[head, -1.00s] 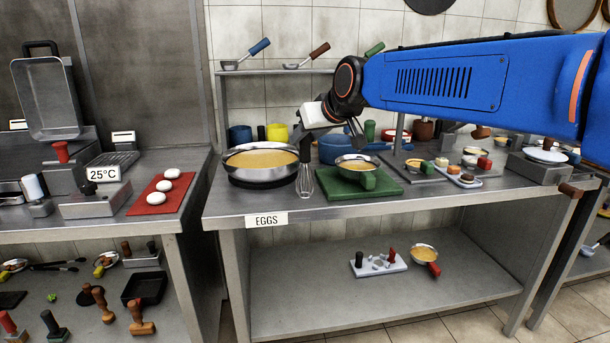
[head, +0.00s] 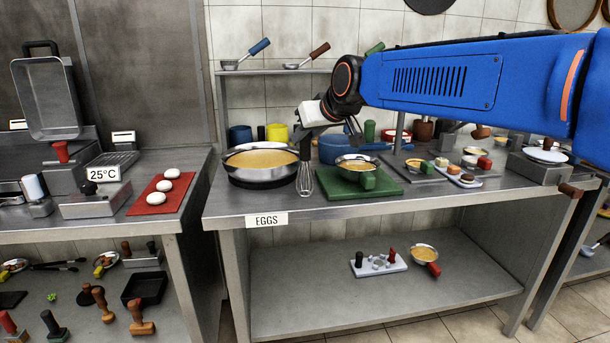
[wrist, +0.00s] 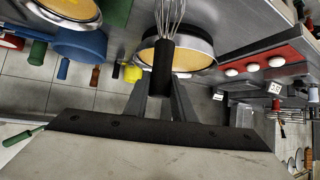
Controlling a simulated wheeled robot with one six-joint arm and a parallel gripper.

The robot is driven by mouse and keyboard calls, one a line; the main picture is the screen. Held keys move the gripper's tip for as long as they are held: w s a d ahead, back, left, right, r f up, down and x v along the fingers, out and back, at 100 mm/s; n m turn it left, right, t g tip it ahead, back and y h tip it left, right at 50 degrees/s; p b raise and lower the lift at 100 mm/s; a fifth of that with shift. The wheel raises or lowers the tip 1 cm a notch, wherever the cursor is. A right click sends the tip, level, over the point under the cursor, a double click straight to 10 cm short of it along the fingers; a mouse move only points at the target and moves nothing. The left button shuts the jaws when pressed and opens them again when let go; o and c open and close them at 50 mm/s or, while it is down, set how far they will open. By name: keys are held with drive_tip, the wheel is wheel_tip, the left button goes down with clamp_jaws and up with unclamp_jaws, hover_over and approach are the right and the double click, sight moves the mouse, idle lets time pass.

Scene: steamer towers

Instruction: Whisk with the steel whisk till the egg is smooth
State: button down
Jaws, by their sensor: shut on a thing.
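The steel whisk (head: 305,180) hangs upright, wires down, beside the right side of the wide steel bowl of yellow egg (head: 261,162). In the head view it overlaps the bowl's right rim, and I cannot tell whether it touches. My gripper (head: 306,142) is shut on the whisk's dark handle, seen in the wrist view (wrist: 164,68) between the two fingers. The wrist view also shows the egg bowl (wrist: 199,58) behind the handle. The egg's surface looks even and yellow.
A smaller pan of yellow liquid (head: 357,164) stands on a green board (head: 346,190) to the right. An EGGS label (head: 266,220) is on the table's front edge. White eggs (head: 164,186) lie on a red mat at left. Blue and yellow pots (head: 277,133) stand behind.

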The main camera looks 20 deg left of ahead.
drive_tip(key=shift+r, duration=2.7)
